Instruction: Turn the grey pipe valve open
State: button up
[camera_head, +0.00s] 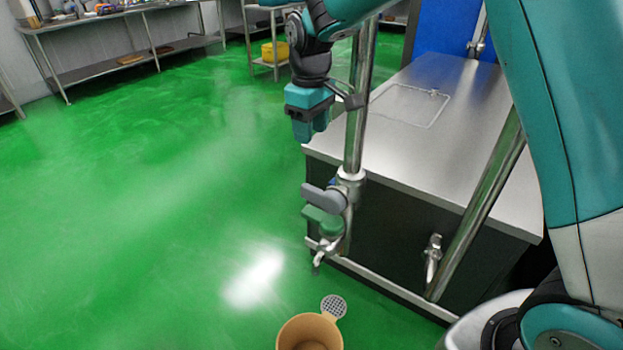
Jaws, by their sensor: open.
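The grey pipe valve (323,198) is a rounded grey handle on the upright steel pipe (352,150), near its lower end. It points left from the pipe. My gripper (308,132) is teal and black and points down. It is open and empty, in the picture above the grey handle and left of the pipe, apart from the handle. A green handle (322,218) sits just below the grey one. A metal spout (321,258) hangs below both and points down. How far the valve is turned cannot be told.
A steel-topped counter (440,150) stands behind the pipe. A slanted steel pipe (480,205) and another tap (432,258) are to the right. A tan container (290,332) and a small round strainer (334,306) are below the spout. Green floor (150,200) lies open at left.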

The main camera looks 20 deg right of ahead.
aim_at(311, 188)
notch_tip(311, 188, down, 16)
jog(key=shift+f, duration=0.15)
dwell(0.3)
grip_shut()
